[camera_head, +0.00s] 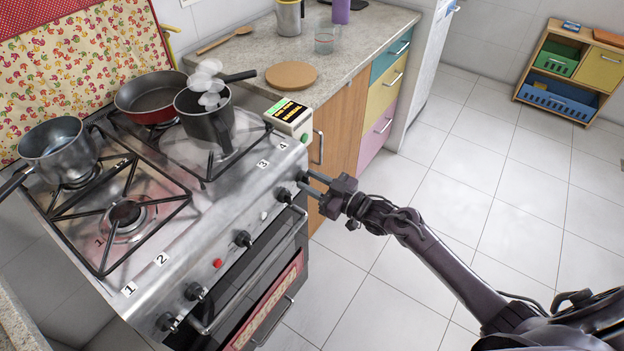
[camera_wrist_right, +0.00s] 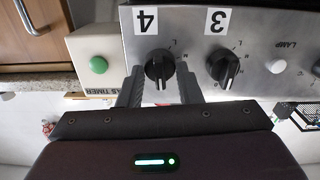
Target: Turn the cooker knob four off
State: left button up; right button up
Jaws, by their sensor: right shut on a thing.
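Cooker knob four (camera_head: 302,176) is the black knob at the right end of the steel cooker's front panel, by the label 4. In the right wrist view knob four (camera_wrist_right: 158,68) shows under the upside-down label 4, its grip bar roughly upright in the picture. My right gripper (camera_head: 308,182) reaches the panel from the right. In the right wrist view the fingers of my right gripper (camera_wrist_right: 159,88) stand on either side of knob four and are shut on it. My left gripper is not in view.
Knob three (camera_wrist_right: 223,66) sits close beside knob four. The gas timer box (camera_head: 290,117) stands at the panel's right end. A steaming dark pot (camera_head: 206,122), a red pan (camera_head: 151,97) and a steel pot (camera_head: 62,154) are on the hob. The tiled floor at right is clear.

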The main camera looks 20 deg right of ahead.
jog(key=shift+f+m, duration=0.1)
jog(key=shift+m, duration=0.5)
jog(key=o, duration=1)
jog(key=shift+c, duration=0.2)
jog(key=v, duration=0.7)
jog(key=shift+s+d, duration=0.25)
jog(key=shift+s, duration=0.05)
